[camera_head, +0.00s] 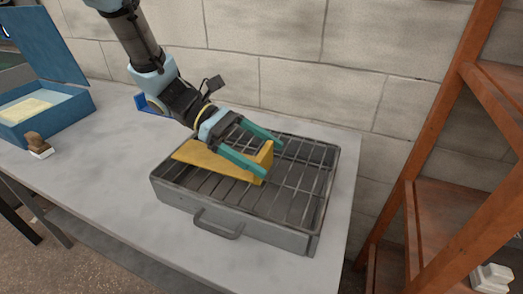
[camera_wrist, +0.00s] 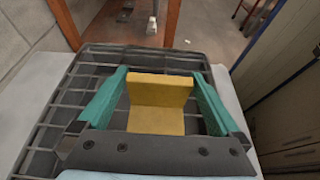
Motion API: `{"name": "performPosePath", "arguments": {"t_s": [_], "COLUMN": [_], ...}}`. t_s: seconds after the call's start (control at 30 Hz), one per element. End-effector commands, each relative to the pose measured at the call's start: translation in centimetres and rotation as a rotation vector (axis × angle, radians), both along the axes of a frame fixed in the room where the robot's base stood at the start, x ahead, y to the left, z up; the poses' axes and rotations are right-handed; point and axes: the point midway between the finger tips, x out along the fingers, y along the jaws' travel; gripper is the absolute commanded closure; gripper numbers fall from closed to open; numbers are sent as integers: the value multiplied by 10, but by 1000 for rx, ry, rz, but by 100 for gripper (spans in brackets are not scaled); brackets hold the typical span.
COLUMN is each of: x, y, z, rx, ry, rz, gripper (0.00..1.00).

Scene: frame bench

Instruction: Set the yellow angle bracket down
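The yellow angle bracket (camera_head: 217,163) is over the wire rack of a grey metal tray (camera_head: 177,197), its long flat arm pointing left and its short upright flange at the right end. My gripper (camera_head: 267,161) has its two teal fingers on either side of the flange, with the tips against its edges. In the wrist view the bracket (camera_wrist: 160,95) fills the space between the fingertips of my gripper (camera_wrist: 160,78). Whether the bracket's underside touches the rack or hangs just above it is hard to tell.
The tray has a front handle (camera_head: 217,226) and sits on a grey bench (camera_head: 118,190). A blue open box (camera_head: 58,116) and a small brown-and-white object (camera_head: 38,146) are at the left. A brick wall stands behind, an orange-brown shelf (camera_head: 410,225) at the right.

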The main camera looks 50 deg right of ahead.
Motion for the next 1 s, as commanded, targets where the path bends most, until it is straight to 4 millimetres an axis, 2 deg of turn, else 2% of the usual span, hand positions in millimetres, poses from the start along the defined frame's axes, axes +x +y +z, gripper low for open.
{"name": "performPosePath", "arguments": {"t_s": [0.27,0.7,0.83,1.0], "x": [6,81,96,105], "y": [1,26,31,35], "z": [4,35,42,47], "rx": [-2,-2,-1,1], "ry": [-1,-3,-1,-1], "rz": [2,3,3,0], "gripper": [0,0,0,0]}}
